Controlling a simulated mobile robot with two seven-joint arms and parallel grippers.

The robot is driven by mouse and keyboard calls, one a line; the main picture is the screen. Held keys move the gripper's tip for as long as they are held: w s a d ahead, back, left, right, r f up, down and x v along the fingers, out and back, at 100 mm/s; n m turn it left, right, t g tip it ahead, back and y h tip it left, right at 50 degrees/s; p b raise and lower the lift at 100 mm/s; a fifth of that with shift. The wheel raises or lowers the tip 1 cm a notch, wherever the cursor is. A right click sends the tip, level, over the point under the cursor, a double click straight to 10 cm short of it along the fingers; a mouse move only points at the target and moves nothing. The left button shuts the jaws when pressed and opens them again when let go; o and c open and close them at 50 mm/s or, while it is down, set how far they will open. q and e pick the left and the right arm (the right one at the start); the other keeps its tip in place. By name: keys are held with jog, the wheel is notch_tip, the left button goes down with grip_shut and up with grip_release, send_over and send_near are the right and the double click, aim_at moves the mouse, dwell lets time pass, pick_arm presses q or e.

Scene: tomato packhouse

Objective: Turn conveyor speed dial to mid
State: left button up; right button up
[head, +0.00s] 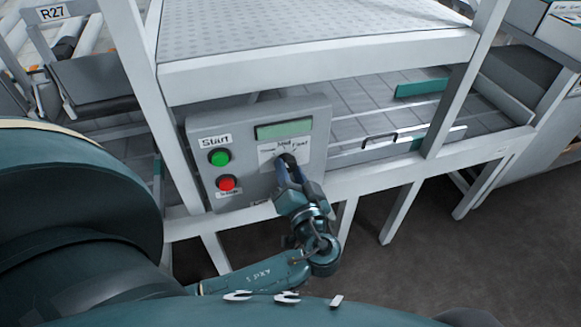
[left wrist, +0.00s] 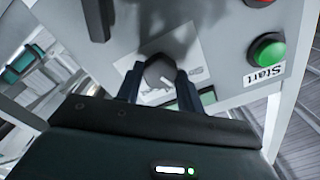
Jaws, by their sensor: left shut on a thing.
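The grey control box (head: 258,200) is fixed to the front of the white frame. Its black speed dial (head: 291,158) sits on a white scale plate (head: 268,152) at the right of the box, with "Mid" at the top and "Fast" at the right. My left gripper (head: 288,172) is shut on the dial. In the left wrist view the dial (left wrist: 158,72) lies between the two dark fingers. The fingers hide much of the dial, so I cannot tell its exact setting. My right gripper is not in view.
Left of the dial are the green Start button (head: 219,157) and the red button (head: 227,183) below it. A greenish display (head: 284,129) is above the dial. White frame legs (head: 400,212) stand at the right. Open floor (head: 420,260) lies in front.

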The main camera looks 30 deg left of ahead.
pick_arm(q)
jog(key=m+p, duration=0.1)
jog(key=m, duration=0.2)
jog(key=shift+r+p, duration=0.15)
jog(key=shift+p, duration=0.15)
jog(key=shift+m, duration=0.5)
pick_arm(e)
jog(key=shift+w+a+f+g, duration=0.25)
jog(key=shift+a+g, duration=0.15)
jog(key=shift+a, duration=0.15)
pick_arm(q)
jog(key=shift+w, duration=0.1)
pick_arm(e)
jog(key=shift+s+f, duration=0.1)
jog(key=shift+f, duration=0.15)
pick_arm(q)
jog(key=o, duration=0.7)
jog(key=shift+c, duration=0.2)
jog(key=o, duration=0.3)
jog(key=shift+o, duration=0.2)
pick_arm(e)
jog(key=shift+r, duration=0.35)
pick_arm(q)
jog(key=shift+f, duration=0.2)
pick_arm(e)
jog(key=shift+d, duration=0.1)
